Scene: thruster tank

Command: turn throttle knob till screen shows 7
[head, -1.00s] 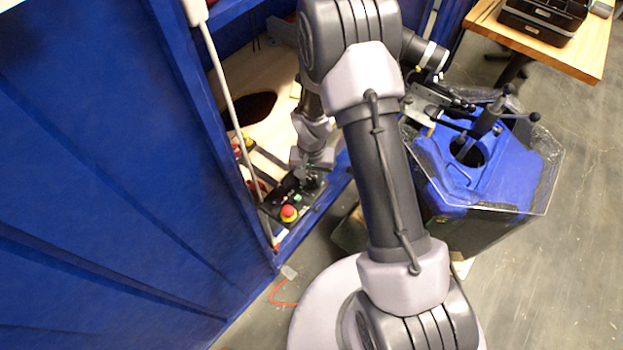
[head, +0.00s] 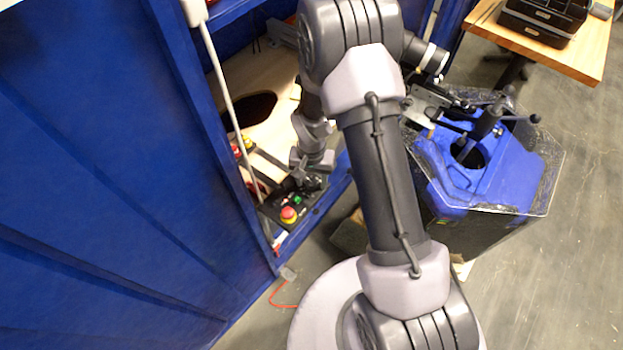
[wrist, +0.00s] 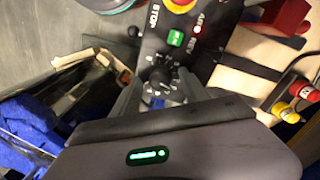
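The black throttle knob (wrist: 160,76) sits on the dark control panel (wrist: 150,42) in the wrist view, below a green button (wrist: 175,38) and near the printed word STOP. My gripper (wrist: 160,92) is open, with one finger on the left and one on the right of the knob; I cannot tell if they touch it. In the head view the panel (head: 272,212) shows low in the blue frame, and my gripper (head: 298,184) is over it, hiding the knob. I cannot make out a screen reading; the small green light in the wrist view is on my gripper's body.
A red stop button (head: 288,214) stands near the panel's front end. Red and yellow parts (wrist: 285,112) lie at the right in the wrist view. A blue-topped hexagonal tank (head: 470,180) stands right of my arm. Grey floor is clear at the far right.

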